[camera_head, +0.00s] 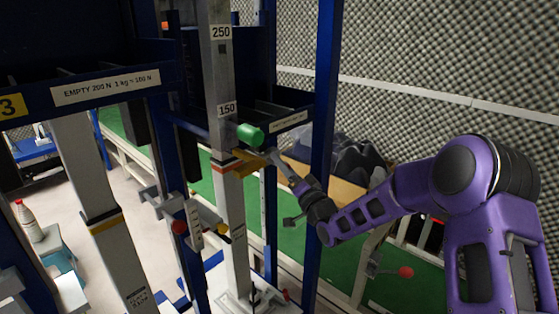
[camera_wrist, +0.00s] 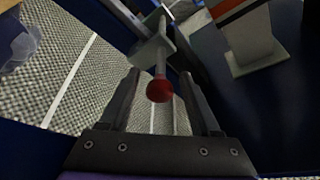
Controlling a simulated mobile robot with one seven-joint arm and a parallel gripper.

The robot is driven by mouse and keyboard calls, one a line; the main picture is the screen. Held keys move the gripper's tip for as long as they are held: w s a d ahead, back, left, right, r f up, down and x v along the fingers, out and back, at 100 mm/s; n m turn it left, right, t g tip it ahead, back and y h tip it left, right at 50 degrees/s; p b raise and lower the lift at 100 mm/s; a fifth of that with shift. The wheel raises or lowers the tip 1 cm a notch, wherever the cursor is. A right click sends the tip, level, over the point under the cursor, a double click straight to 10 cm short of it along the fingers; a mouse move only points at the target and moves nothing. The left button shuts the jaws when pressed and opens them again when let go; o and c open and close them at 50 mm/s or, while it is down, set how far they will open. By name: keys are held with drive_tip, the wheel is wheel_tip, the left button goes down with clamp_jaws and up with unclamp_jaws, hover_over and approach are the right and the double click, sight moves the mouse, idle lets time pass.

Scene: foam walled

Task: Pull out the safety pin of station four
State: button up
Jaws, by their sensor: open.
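In the wrist view, a red ball knob (camera_wrist: 160,90) sits on the end of a thin metal rod that runs from a grey bracket (camera_wrist: 151,50). My gripper (camera_wrist: 160,76) is open, with one dark finger on each side of the knob. Neither finger visibly touches it; depth is hard to judge. In the head view, my gripper (camera_head: 277,160) reaches in from the right to the grey post (camera_head: 225,130), just below a green cylinder (camera_head: 250,134) and by a yellow piece (camera_head: 248,164). The knob between my fingers is not clear there. No number four is readable.
A bay marked 3 (camera_head: 10,105) stands at the left with another red knob (camera_head: 178,227). A further red knob (camera_head: 405,271) is at lower right. A blue upright (camera_head: 325,130) stands close to my forearm. Foam walls (camera_head: 430,70) lie behind.

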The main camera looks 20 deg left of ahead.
drive_tip(key=shift+x, duration=1.1)
clamp_jaws()
idle(0.7)
